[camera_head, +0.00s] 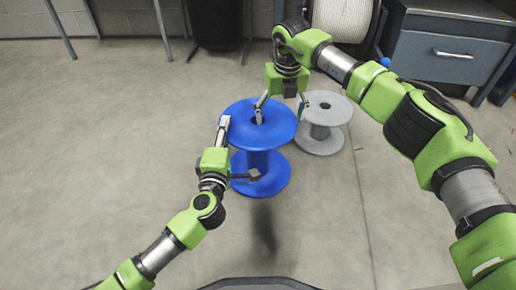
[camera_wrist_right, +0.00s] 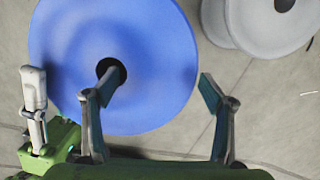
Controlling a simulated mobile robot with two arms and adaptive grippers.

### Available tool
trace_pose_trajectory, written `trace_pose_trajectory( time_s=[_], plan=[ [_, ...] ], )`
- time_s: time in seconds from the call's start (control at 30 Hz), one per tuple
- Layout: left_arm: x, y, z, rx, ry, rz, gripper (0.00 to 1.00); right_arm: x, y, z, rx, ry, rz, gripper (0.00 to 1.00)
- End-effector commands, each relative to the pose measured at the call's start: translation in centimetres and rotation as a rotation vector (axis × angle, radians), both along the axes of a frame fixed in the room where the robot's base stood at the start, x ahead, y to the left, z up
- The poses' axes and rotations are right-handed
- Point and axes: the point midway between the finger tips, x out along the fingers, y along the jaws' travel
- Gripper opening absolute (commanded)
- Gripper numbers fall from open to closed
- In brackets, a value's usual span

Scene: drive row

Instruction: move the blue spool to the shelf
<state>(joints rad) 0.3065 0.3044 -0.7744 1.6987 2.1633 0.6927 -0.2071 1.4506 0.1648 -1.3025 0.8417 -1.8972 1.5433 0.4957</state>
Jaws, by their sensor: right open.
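The blue spool (camera_head: 265,163) stands upright in the middle of the head view, its top flange facing up with a dark centre hole. It also fills the upper left of the right wrist view (camera_wrist_right: 165,50). My right gripper (camera_head: 281,107) is open above the top flange. I cannot tell whether a finger touches. My left gripper (camera_head: 241,147) is open at the spool's left side, fingers spread. No shelf can be made out clearly.
A grey spool (camera_head: 320,128) stands just right of the blue one. A large pale reel (camera_head: 343,18) and a blue-grey cabinet (camera_head: 440,57) are at the back right. A dark bin (camera_head: 216,22) is at the back. Floor at left is clear.

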Motion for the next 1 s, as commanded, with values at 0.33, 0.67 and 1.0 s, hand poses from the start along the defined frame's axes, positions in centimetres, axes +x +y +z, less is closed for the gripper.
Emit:
trace_pose_trajectory(
  time_s=[0.33, 0.67, 1.0],
  plan=[
    [4.0, -0.5, 0.0, 0.001, 0.000, 0.000, 0.29, 0.6, 0.1, -4.0, 0.001, -0.001, 0.000, 0.76],
    [4.4, -0.5, 0.0, 0.000, 0.000, 0.000, 0.29, 0.7, 0.1, -4.4, 0.000, -0.001, 0.000, 0.76],
    [4.4, -0.5, 0.0, 0.000, 0.001, 0.000, 0.00, 0.7, 0.1, -4.4, -0.001, -0.001, -0.001, 0.29]
  ],
)
